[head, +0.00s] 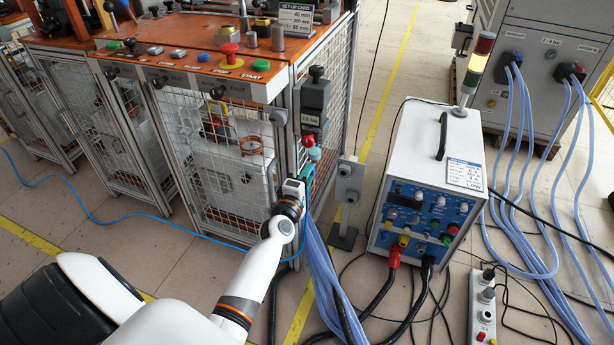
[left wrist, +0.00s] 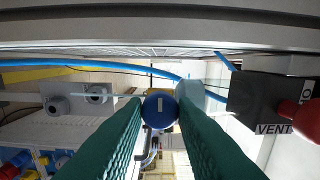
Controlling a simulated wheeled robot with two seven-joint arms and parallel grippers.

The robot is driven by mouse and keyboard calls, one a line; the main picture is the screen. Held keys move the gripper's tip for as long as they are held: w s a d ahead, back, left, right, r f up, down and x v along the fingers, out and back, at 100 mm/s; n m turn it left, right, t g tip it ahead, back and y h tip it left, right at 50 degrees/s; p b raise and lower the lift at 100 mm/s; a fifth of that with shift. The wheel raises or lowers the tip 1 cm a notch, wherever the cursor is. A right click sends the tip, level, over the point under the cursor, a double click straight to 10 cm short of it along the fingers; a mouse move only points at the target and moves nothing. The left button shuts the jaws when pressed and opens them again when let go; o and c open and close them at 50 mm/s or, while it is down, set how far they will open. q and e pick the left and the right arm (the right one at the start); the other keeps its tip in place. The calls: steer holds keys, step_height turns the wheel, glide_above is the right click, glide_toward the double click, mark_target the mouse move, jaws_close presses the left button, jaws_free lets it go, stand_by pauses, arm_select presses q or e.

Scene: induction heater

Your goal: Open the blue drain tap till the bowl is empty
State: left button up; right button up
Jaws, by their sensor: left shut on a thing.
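The blue drain tap (left wrist: 159,108) shows as a round blue knob with a pale mark across it, in the middle of the left wrist view. My left gripper (left wrist: 160,101) has its two green ribbed fingers on either side of the tap and is shut on it. In the head view my left gripper (head: 307,174) reaches the front right post of the caged machine, just below a red knob (head: 308,140). A pale rounded part behind the fingers may be the bowl; I cannot tell its water level. The tap is hidden in the head view. My right gripper is not in view.
A dark block marked VENT (left wrist: 262,103) with a red knob (left wrist: 307,118) sits close right of the fingers. A grey post box (head: 349,182) stands right of the gripper. A white power unit (head: 431,165) stands further right. Pale blue hoses (head: 328,275) hang below the gripper.

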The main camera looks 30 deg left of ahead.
arm_select(q)
steer(key=o, duration=1)
steer(key=p+v, duration=0.1)
steer(key=v, duration=1.1)
steer(key=shift+p, duration=0.3)
